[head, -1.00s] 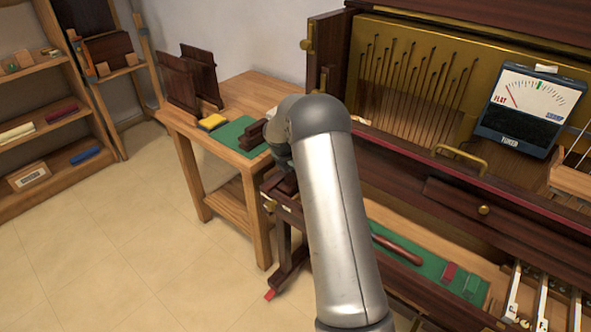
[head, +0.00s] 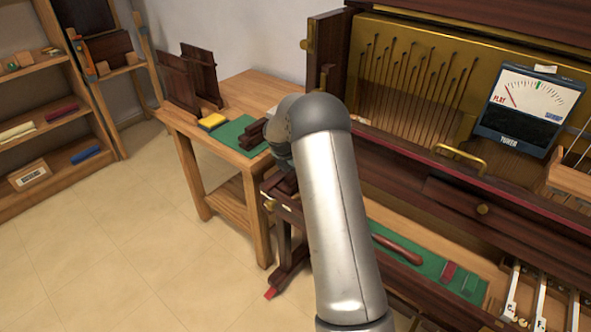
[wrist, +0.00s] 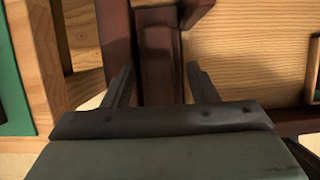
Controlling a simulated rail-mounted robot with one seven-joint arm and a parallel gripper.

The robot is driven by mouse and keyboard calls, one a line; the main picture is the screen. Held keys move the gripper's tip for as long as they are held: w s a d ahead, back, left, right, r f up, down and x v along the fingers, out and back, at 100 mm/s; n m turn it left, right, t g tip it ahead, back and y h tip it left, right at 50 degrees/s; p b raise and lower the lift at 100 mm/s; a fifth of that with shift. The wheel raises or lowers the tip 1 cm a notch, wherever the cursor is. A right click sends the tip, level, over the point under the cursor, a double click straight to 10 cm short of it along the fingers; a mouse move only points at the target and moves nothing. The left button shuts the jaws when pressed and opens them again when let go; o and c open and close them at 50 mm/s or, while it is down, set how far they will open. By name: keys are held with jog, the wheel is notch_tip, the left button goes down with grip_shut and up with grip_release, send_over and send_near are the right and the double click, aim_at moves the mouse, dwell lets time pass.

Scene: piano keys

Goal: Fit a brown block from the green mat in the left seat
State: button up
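Dark brown blocks (head: 252,134) lie on the green mat (head: 228,133) on the wooden side table, just left of my arm. The mat's edge also shows at the left of the wrist view (wrist: 12,95). My gripper (wrist: 160,78) points down over the dark wooden frame at the piano's left end. Its two fingers stand apart, one on each side of a dark reddish-brown wooden piece (wrist: 155,70), with no clear contact. I cannot tell whether that piece is a loose block or part of the frame. The left seat cannot be made out; my arm covers that area in the head view.
A yellow-topped sponge or block (head: 212,121) and upright dark panels (head: 190,80) stand on the side table (head: 262,92). The open piano (head: 470,210) fills the right, with a tuner (head: 530,108) on it. Shelves (head: 40,120) stand far left. The floor in front is clear.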

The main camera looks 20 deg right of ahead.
jog(key=v, duration=1.7)
jog(key=shift+r, duration=0.2)
jog(key=shift+a, duration=0.1)
